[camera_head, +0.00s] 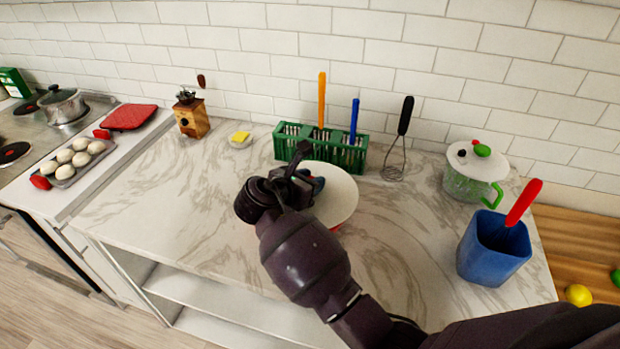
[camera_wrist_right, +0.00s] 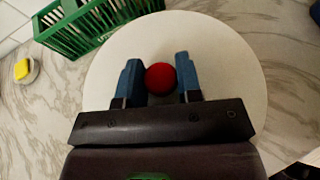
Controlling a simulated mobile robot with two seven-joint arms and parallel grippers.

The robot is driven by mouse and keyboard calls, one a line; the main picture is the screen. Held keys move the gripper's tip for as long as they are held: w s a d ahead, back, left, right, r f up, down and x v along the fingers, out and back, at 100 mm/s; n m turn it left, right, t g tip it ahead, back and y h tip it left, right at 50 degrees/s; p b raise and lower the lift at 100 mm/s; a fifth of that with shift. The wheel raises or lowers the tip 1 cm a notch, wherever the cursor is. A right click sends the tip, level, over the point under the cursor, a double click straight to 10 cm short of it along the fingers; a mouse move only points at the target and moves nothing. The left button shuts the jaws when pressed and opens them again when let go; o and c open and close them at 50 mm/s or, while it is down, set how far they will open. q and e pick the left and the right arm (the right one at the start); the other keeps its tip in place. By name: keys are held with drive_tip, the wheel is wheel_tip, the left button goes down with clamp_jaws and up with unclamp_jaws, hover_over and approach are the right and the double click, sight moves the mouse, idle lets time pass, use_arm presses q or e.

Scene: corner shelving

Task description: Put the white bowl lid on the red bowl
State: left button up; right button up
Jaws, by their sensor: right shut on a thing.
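The white bowl lid (camera_head: 340,196) is a round white disc near the middle of the counter. In the right wrist view the lid (camera_wrist_right: 225,70) fills the middle and has a red knob (camera_wrist_right: 160,79). My right gripper (camera_head: 308,182) is above the lid, its blue fingertips (camera_wrist_right: 158,72) shut on the knob from both sides. A sliver of the red bowl (camera_head: 336,227) shows under the lid's front edge; the rest is hidden by the lid and my arm. I cannot tell whether the lid touches the bowl's rim. My left gripper is not in view.
A green basket (camera_head: 350,155) with utensils stands just behind the lid. A whisk (camera_head: 398,150) leans at the wall. A lidded pot (camera_head: 466,186) and a blue holder (camera_head: 490,250) stand right. A yellow sponge (camera_head: 240,137) and a grinder (camera_head: 192,118) are left.

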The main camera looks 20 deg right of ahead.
drive_tip(key=shift+f, duration=0.6)
idle(0.4)
drive_tip(key=o, duration=1.1)
drive_tip(key=shift+c, duration=0.2)
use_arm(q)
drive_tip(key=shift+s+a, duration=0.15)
use_arm(e)
drive_tip(key=shift+a+r, duration=0.1)
